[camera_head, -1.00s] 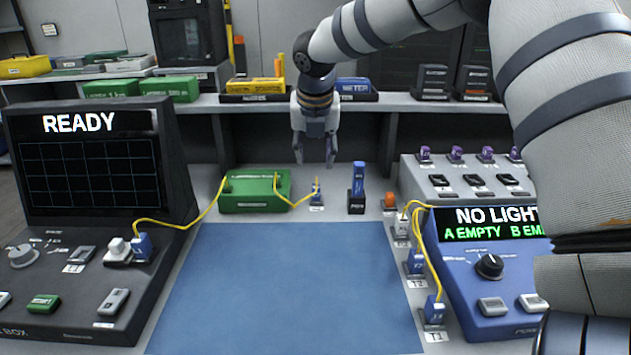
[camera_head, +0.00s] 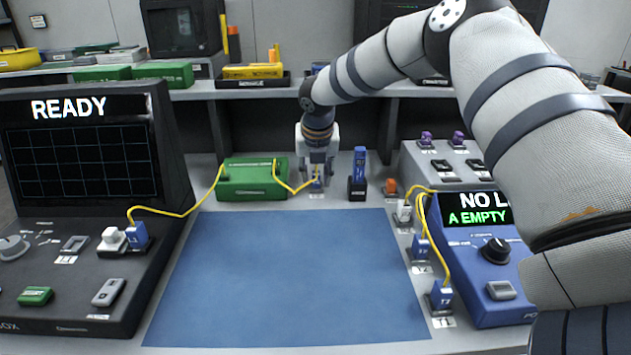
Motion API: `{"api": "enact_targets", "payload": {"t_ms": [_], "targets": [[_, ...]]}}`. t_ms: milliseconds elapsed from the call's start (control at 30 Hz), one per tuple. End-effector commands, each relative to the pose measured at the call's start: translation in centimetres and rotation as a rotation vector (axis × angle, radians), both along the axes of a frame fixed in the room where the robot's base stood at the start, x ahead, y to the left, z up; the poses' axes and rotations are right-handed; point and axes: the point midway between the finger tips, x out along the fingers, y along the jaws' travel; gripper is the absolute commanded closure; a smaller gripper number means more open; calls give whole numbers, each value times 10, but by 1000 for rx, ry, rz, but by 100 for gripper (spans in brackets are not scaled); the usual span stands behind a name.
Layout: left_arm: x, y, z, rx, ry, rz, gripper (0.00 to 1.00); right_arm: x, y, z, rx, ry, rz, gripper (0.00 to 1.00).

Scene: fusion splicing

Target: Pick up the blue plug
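A small blue plug (camera_head: 316,183) on a yellow cable stands upright in a small holder at the back of the table, right of the green box. My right gripper (camera_head: 317,172) points straight down over it, with its fingers at the plug's height and partly covering it. I cannot tell whether the fingers are closed on the plug. Other blue plugs show on the dark READY device (camera_head: 137,235) and in the right row, at the middle (camera_head: 420,246) and front (camera_head: 441,295). My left gripper is not in view.
The green box (camera_head: 240,187) and a dark holder with a blue pen-like item (camera_head: 359,168) flank the gripper closely. An orange piece (camera_head: 390,187) sits further right. The blue power meter (camera_head: 480,265) stands at right. The blue mat (camera_head: 290,275) is clear.

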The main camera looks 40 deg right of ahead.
Motion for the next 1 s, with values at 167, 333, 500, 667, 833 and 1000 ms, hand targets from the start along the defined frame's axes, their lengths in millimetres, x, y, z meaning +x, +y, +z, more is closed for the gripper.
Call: {"api": "enact_targets", "payload": {"t_ms": [167,333,500,667,833,1000], "targets": [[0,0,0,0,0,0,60,0,0,0,0,1,0,100],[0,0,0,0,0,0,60,0,0,-1,0,1,0,100],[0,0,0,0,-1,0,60,0,0,4,1,1,0,100],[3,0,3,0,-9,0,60,1,0,32,0,-5,1,100],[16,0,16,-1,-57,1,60,-12,35,84,-3,-13,6,100],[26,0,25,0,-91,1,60,-31,81,114,-4,-8,6,100]]}}
